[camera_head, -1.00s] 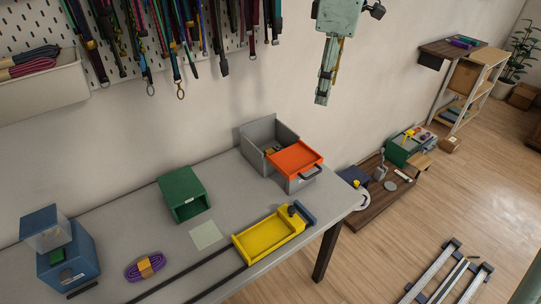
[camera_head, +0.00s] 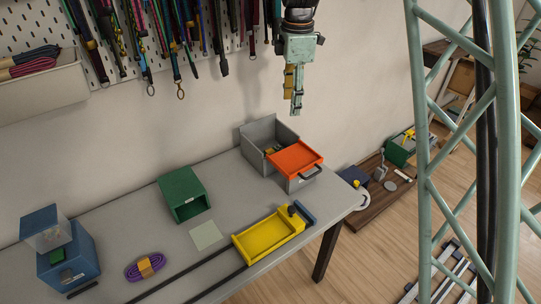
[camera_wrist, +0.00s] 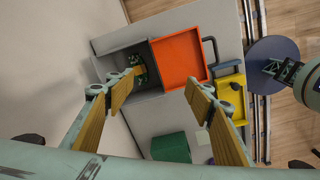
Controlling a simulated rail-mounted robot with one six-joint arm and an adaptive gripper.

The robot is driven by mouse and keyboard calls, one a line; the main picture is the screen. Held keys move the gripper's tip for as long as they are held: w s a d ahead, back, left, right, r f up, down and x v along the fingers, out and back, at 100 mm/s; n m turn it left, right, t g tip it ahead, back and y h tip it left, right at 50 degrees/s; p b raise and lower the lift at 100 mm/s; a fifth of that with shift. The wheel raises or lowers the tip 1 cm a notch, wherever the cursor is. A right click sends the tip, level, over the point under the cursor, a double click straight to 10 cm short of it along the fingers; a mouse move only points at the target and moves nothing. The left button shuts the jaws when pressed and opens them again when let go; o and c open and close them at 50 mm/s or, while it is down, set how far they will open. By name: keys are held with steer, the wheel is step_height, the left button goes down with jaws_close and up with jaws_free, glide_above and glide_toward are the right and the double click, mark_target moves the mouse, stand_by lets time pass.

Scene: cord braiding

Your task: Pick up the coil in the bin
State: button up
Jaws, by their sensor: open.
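A grey bin (camera_head: 252,153) stands at the back right of the table, partly covered by an orange tray-like lid (camera_head: 294,156). Inside its open part is a small dark green and tan bundle (camera_head: 271,150), possibly a coil. The bundle also shows in the wrist view (camera_wrist: 139,72), partly behind a finger. My gripper (camera_head: 296,104) hangs above the grey bin, open and empty. In the wrist view its fingers (camera_wrist: 160,80) are spread wide over the bin and orange lid. A light wall bin (camera_head: 40,88) at upper left holds a pink-and-dark coil (camera_head: 28,66).
A purple coil with a tan band (camera_head: 146,267) lies on the table (camera_head: 110,222). A green box (camera_head: 184,194), a yellow tray (camera_head: 266,236) and a blue box (camera_head: 68,268) stand there too. Cords hang on the pegboard behind. A black handle (camera_head: 311,173) sticks out in front of the grey bin.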

steer(key=w+a+f+n, duration=0.2)
steer(key=w+a+f, duration=0.1)
steer(key=f, duration=0.4)
steer(key=w+a+f+n, duration=0.3)
steer(key=w+a+f, duration=0.1)
steer(key=f, duration=0.4)
steer(key=shift+w+a+g, duration=0.3)
steer(key=shift+w+g, duration=0.1)
steer(key=shift+w, duration=0.05)
steer(key=shift+f, duration=0.15)
steer(key=b, duration=0.1)
glide_above(271, 152)
steer(key=shift+a+f, duration=0.1)
steer(key=shift+f, duration=4.15)
steer(key=shift+f+b, duration=0.45)
steer(key=shift+f, duration=2.2)
steer(key=shift+c, duration=0.2)
steer(key=c, duration=0.9)
